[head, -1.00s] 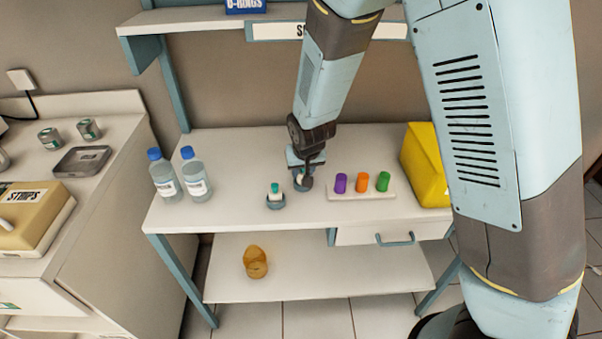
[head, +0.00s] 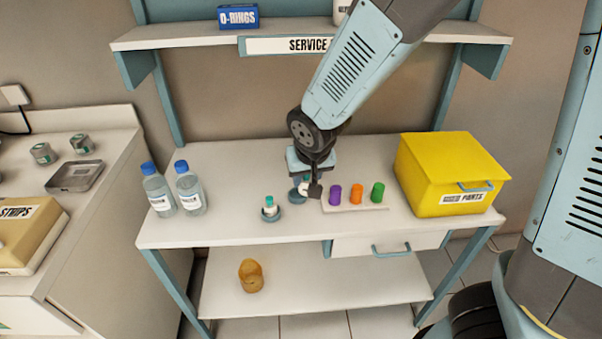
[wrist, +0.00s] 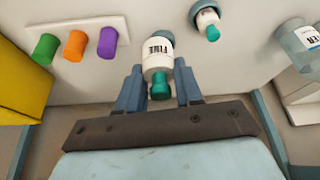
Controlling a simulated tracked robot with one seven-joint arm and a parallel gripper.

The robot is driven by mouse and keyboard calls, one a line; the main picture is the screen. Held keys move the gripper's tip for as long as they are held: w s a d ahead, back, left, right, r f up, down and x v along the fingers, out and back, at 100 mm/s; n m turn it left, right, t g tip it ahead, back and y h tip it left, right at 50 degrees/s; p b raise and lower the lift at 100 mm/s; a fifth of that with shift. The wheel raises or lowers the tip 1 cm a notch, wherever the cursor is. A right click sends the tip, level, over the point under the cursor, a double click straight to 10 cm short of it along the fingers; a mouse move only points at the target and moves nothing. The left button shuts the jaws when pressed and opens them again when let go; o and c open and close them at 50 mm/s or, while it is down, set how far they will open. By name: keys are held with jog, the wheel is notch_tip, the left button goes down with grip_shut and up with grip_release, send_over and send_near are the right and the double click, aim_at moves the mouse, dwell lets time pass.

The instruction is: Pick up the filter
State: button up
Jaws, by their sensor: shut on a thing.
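My gripper (head: 312,187) is over the middle of the workbench and points down. It is shut on a white filter (wrist: 158,62) with a teal tip and a dark label that seems to read "FINE". In the wrist view the two fingers (wrist: 158,88) stand on either side of it. A round grey-blue cup (head: 298,196) is at the filter's far end; I cannot tell whether the filter's base is clear of it. A second white filter (head: 270,206) with a teal tip stands in its own cup to the left; it also shows in the wrist view (wrist: 207,20).
Purple (head: 335,195), orange (head: 356,194) and green (head: 377,192) cylinders stand on a white rack close right of my gripper. A yellow parts box (head: 445,180) is farther right. Two blue-capped bottles (head: 190,190) stand at left. A shelf (head: 200,38) hangs above.

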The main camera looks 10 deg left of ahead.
jog(key=shift+s+d+r, duration=0.35)
jog(key=shift+s+r, duration=0.05)
jog(key=shift+s, duration=0.4)
jog(key=shift+s+d+r, duration=0.35)
jog(key=shift+s, duration=0.45)
jog(key=shift+s+d+r, duration=0.35)
jog(key=shift+s+r, duration=0.05)
jog(key=shift+s, duration=0.4)
